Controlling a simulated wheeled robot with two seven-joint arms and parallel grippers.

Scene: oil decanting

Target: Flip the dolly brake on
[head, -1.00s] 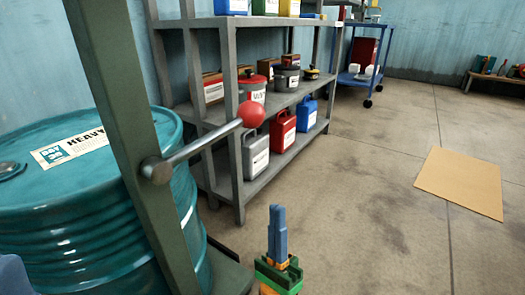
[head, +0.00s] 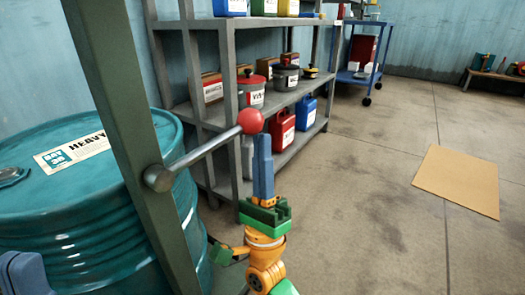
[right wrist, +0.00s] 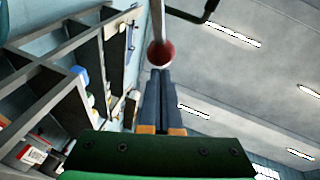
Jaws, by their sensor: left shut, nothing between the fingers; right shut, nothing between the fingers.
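The brake lever is a grey rod (head: 205,151) with a red ball knob (head: 250,121), pivoted on a green post (head: 125,115). It slants up to the right. My right gripper (head: 262,140) points upward with its blue fingers shut and empty. Its tips are just below and right of the knob in the head view. In the right wrist view the red knob (right wrist: 160,54) is just beyond the shut fingertips (right wrist: 161,72); I cannot tell if they touch. My left gripper (head: 22,272) is partly visible at the lower left, shut and empty.
A teal drum (head: 75,215) stands behind the post. A grey shelf (head: 225,125) with cans and jugs is behind the lever. A blue cart (head: 365,80) stands farther back. A cardboard sheet (head: 458,180) lies on the open floor at right.

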